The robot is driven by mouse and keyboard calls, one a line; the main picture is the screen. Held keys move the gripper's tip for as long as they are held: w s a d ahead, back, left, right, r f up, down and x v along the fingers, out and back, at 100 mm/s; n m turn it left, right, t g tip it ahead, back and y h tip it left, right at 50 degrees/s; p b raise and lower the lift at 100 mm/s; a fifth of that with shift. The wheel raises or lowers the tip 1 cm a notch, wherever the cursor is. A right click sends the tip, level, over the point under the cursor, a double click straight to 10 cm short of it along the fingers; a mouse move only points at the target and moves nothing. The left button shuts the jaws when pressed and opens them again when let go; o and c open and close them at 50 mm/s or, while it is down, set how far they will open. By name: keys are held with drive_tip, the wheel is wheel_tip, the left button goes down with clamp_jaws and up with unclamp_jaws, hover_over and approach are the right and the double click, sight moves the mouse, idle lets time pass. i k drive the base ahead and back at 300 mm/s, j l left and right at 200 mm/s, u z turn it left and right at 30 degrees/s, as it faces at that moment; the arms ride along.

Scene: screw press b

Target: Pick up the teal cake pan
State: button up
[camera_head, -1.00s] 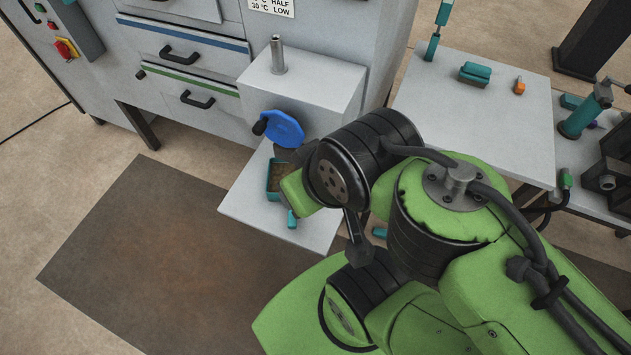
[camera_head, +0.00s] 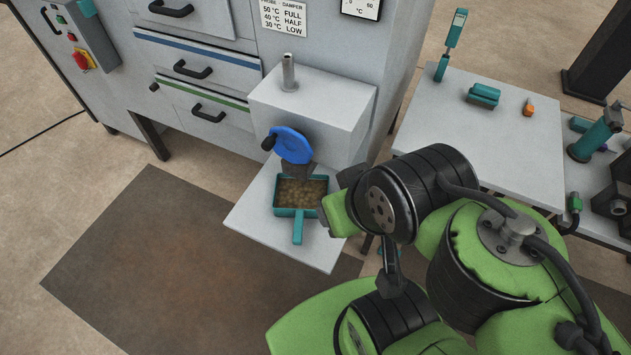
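The teal cake pan (camera_head: 275,194) is a small square pan with a straight handle that points toward the bottom of the head view. It holds a brown, lumpy filling. It sits on a pale shelf (camera_head: 262,222) at the front of the grey machine, under a blue hand disc (camera_head: 290,146) and a dark chute. My gripper's fingers cannot be made out; the arm hides that area.
A grey cabinet with drawers (camera_head: 205,72) stands behind at left. At right, a pale table (camera_head: 480,130) carries a teal block (camera_head: 483,95), an orange piece (camera_head: 528,107) and a teal upright tool (camera_head: 451,45). A dark mat (camera_head: 150,260) covers the floor left of the shelf, which is clear.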

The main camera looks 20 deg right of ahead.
sight(297, 199)
drive_tip(key=z, duration=0.15)
drive_tip(key=i+j, duration=0.15)
drive_tip(key=j, duration=0.2)
drive_tip(key=i+j, duration=0.1)
drive_tip(key=j, duration=0.3)
drive_tip(key=i+j+u, duration=0.1)
drive_tip(key=j, duration=0.25)
drive_tip(key=i+j, duration=0.15)
drive_tip(key=j, duration=0.2)
drive_tip(key=i+j, duration=0.15)
drive_tip(key=j, duration=0.2)
